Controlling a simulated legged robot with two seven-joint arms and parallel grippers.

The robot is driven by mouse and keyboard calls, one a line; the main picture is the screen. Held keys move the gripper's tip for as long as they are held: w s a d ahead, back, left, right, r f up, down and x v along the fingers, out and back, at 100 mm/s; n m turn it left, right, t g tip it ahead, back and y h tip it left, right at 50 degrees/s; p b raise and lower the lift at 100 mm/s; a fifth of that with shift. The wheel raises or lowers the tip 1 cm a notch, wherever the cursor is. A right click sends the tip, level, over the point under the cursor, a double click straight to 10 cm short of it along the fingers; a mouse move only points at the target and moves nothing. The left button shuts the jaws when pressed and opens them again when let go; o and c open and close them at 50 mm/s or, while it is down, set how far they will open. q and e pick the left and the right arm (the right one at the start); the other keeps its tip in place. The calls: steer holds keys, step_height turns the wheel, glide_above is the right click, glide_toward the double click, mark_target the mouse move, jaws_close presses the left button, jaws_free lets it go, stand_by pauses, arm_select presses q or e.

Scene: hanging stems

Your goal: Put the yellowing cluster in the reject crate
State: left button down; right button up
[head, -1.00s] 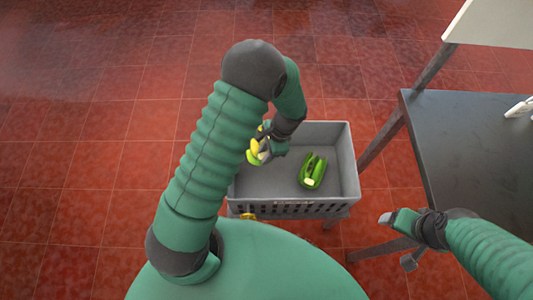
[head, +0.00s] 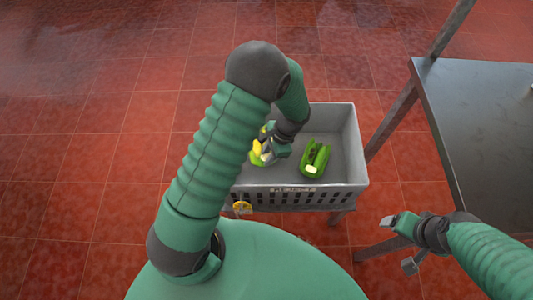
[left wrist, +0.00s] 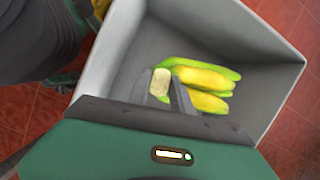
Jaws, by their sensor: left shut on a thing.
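I cannot tell whether the cluster touches the crate floor. My right gripper (head: 389,221) is right of the crate, apart from it; its jaw state is unclear.
A green cluster (head: 316,155) lies in the right part of the crate. A yellow tag (head: 243,208) is at the crate's front left. A dark table (head: 485,120) with metal legs stands at the right. The red tiled floor at the left is clear.

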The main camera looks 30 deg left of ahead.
arm_select(q)
steer(key=b+x, duration=0.2)
steer(key=w+b+x, duration=0.1)
steer(key=b+x, duration=0.1)
steer(key=x, duration=0.1)
steer(key=b+x, duration=0.2)
steer(key=shift+w+d+f, duration=0.2)
steer(key=shift+d+f, duration=0.15)
steer(key=shift+d+f+b, duration=0.15)
steer(key=shift+f+b, duration=0.15)
step_height(320, 180, down, 3)
steer(key=shift+b, duration=0.55)
steer(key=shift+f, duration=0.3)
steer(key=c, duration=1.1)
jaws_free()
steer(key=shift+o, duration=0.2)
